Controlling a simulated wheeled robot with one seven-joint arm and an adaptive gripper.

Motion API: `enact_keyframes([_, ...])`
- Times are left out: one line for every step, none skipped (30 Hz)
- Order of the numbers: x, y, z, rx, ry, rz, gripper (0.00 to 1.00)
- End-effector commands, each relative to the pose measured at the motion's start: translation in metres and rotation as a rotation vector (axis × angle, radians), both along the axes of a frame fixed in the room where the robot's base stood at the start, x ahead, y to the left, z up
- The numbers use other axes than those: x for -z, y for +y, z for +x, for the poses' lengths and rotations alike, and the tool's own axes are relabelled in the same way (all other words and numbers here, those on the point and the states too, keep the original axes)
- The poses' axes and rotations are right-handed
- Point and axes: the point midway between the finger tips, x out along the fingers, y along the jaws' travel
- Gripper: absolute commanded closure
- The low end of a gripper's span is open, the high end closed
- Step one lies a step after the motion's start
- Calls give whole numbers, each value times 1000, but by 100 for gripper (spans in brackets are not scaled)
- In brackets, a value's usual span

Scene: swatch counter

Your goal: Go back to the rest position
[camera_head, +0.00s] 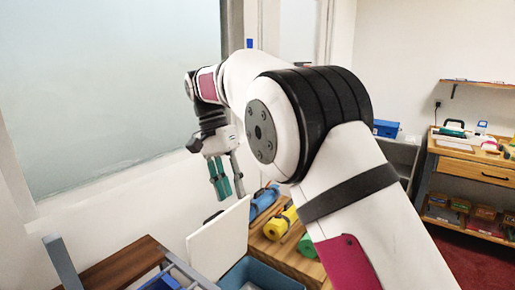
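My gripper (226,182) hangs at the left of centre, pointing down, above a wooden counter (295,262). Two narrow teal pieces show at its lower end, beside a grey finger. I cannot tell whether the teal pieces are part of the fingers or a held thing, nor how far the fingers are apart. My arm reaches from the lower right over a large black-ringed joint and hides part of the counter.
A blue roll (263,202), a yellow roll (280,223) and a partly hidden green roll (307,246) lie on the counter. A white panel (219,240) and a blue bin (262,274) stand before it. A wooden workbench (468,148) with drawers stands at right.

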Motion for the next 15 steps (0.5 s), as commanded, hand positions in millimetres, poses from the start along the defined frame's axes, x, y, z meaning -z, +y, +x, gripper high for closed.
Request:
enact_keyframes([-8,-12,-1,-6,-8,18,69])
enact_keyframes([-12,-18,-2,-14,-14,30,69])
enact_keyframes([-18,-29,-5,-25,-21,48,69])
enact_keyframes([-23,-37,-7,-35,-27,62,69])
enact_keyframes([-28,-46,-10,-45,-36,76,69])
enact_keyframes([-34,-59,-15,-61,-46,97,69])
enact_keyframes([-38,-68,-19,-74,-56,111,69])
enact_keyframes([-42,-77,-23,-87,-65,125,69])
enact_keyframes([-46,-89,-29,-104,-78,142,69])
enact_keyframes([-49,-97,-35,-119,-89,155,69])
enact_keyframes([-52,-105,-40,-132,-100,166,69])
enact_keyframes([-54,-116,-48,-150,-114,181,69])
enact_keyframes([-56,-124,-54,-164,-126,191,69])
enact_keyframes([-58,-132,-61,-177,-138,201,69])
enact_keyframes([-59,-142,-70,-197,-155,213,69])
